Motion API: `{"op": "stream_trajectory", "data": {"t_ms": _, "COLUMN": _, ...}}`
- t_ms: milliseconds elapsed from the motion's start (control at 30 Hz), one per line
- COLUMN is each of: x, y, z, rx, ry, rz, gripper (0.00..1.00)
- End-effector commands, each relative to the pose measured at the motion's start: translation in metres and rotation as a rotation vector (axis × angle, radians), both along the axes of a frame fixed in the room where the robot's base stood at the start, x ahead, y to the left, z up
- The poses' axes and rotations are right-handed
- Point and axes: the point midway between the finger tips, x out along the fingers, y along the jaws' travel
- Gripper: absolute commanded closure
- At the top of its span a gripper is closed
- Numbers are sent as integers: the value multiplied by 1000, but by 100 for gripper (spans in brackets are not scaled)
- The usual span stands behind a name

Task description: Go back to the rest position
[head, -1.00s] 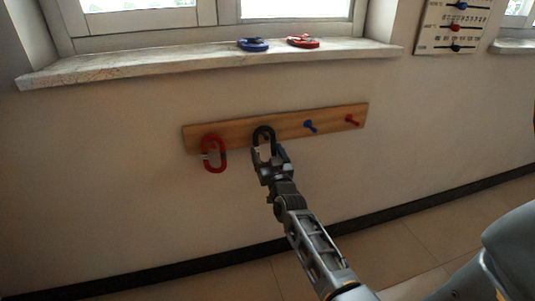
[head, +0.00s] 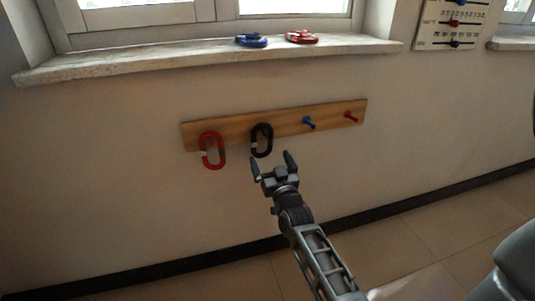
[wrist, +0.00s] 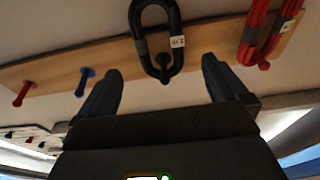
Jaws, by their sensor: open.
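My gripper (head: 272,164) is open and empty, just below and in front of the wooden peg board on the wall. In the wrist view my gripper (wrist: 162,84) shows its two fingers spread apart. A black carabiner-like ring (head: 262,140) hangs on the board, apart from the fingers; it also shows in the wrist view (wrist: 136,25), with a small white label. A red ring of the same shape (head: 204,151) hangs to its left. The wooden board (head: 285,124) also holds a bare blue peg (head: 308,122) and a bare red peg (head: 351,117).
A window sill (head: 150,64) juts out above the board. A blue ring (head: 251,40) and a red ring (head: 301,37) lie on it. A panel with sliders (head: 452,24) hangs at upper right. The wall below the board and the floor (head: 415,235) are clear.

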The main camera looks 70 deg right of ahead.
Motion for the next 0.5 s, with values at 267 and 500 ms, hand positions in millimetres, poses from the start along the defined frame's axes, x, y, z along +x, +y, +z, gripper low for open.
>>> {"op": "stream_trajectory", "data": {"t_ms": 267, "x": -16, "y": 19, "z": -4, "rx": -1, "ry": -1, "rz": -1, "gripper": 0}}
{"op": "stream_trajectory", "data": {"t_ms": 500, "x": -17, "y": 20, "z": -5, "rx": 0, "ry": -1, "rz": 0, "gripper": 0}}
